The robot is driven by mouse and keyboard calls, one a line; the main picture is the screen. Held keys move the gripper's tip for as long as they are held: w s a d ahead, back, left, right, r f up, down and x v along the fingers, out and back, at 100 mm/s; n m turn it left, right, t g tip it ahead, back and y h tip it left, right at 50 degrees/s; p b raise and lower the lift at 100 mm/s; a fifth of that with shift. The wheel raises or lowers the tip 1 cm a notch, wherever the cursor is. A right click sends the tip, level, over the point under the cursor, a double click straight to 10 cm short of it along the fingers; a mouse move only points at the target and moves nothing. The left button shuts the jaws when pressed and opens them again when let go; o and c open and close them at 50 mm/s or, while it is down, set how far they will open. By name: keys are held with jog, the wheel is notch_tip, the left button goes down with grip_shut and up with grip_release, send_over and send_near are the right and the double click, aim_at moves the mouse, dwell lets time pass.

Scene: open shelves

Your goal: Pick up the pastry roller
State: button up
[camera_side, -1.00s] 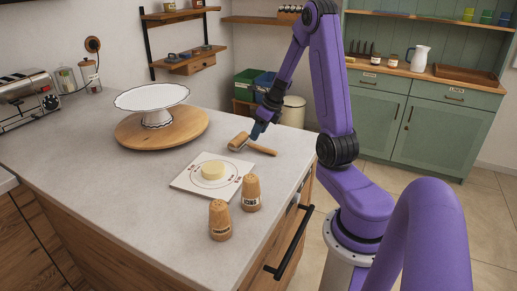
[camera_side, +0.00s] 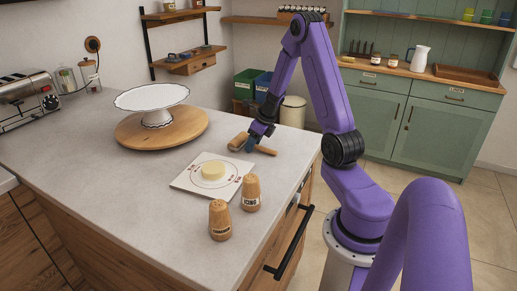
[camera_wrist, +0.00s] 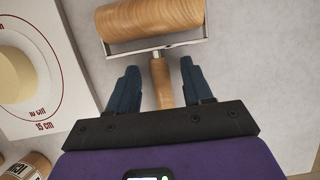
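The pastry roller lies on the counter, with its wooden drum (camera_wrist: 150,22) at the top of the wrist view and its wooden handle (camera_wrist: 162,82) pointing toward me. In the side view the roller (camera_side: 267,151) is partly hidden by my gripper (camera_side: 250,145). In the wrist view my gripper (camera_wrist: 158,88) is open. Its two blue fingers stand on either side of the handle, with a gap on both sides. Whether the fingertips reach down to the handle's height is hard to tell.
A white board (camera_side: 184,181) with a round of dough (camera_side: 213,170) lies left of the roller. Two cork-coloured shakers (camera_side: 251,192) (camera_side: 219,220) stand nearer the camera. A cake stand (camera_side: 152,98) on a wooden turntable (camera_side: 190,135) stands at the back left. The counter's right edge is close.

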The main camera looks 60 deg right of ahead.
grip_shut()
jog(key=shift+r, duration=0.15)
jog(key=shift+r, duration=0.7)
jog(key=s+a+r, duration=0.8)
jog(key=s+r, duration=0.3)
jog(key=shift+s+r, duration=0.15)
jog(key=shift+s, duration=0.1)
